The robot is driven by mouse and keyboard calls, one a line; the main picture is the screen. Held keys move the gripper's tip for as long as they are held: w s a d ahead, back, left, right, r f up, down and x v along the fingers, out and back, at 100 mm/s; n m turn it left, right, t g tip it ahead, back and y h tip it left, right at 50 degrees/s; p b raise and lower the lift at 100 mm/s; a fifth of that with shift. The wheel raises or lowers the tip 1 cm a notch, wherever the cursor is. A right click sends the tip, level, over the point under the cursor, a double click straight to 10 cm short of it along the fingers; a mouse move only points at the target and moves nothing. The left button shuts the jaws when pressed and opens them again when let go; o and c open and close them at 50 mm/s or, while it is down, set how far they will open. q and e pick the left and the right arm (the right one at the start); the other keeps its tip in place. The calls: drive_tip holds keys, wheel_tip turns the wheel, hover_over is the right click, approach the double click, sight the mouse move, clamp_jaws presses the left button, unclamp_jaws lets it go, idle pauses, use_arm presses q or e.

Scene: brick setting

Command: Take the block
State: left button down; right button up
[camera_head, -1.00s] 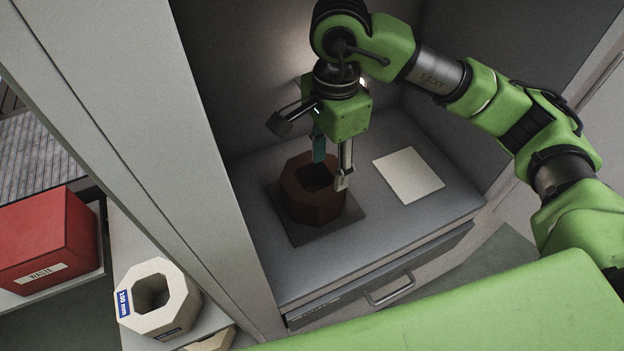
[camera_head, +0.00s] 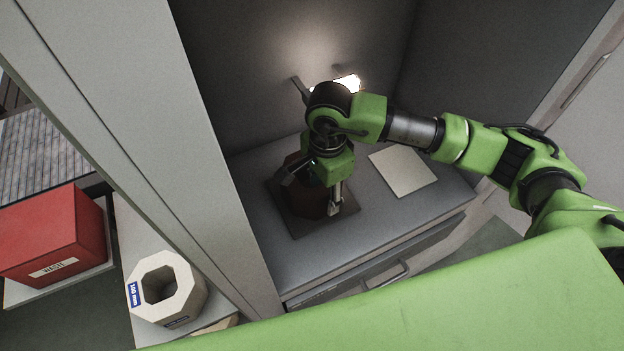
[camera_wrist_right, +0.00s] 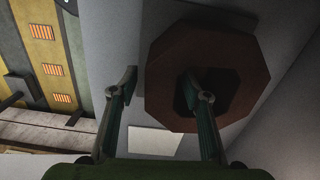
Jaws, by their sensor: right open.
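A dark red-brown octagonal block (camera_head: 303,204) with a central hole stands on a dark square mat (camera_head: 301,231) inside the grey recess. It also shows in the right wrist view (camera_wrist_right: 245,60). My right gripper (camera_head: 328,194) is low over the block, pointing down, and is open. In the right wrist view its fingers (camera_wrist_right: 163,82) are apart: one lies over the hole, the other just outside the block's left edge. Contact with the block cannot be told. In the head view the gripper and wrist hide part of the block and its hole. My left gripper is not in view.
A pale sheet (camera_head: 403,170) lies right of the mat. Recess walls (camera_head: 300,60) stand close behind and beside the arm. A drawer handle (camera_head: 387,279) protrudes in front.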

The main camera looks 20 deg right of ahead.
clamp_jaws()
drive_tip(key=shift+w+r, duration=0.15)
drive_tip(key=shift+w, duration=0.05)
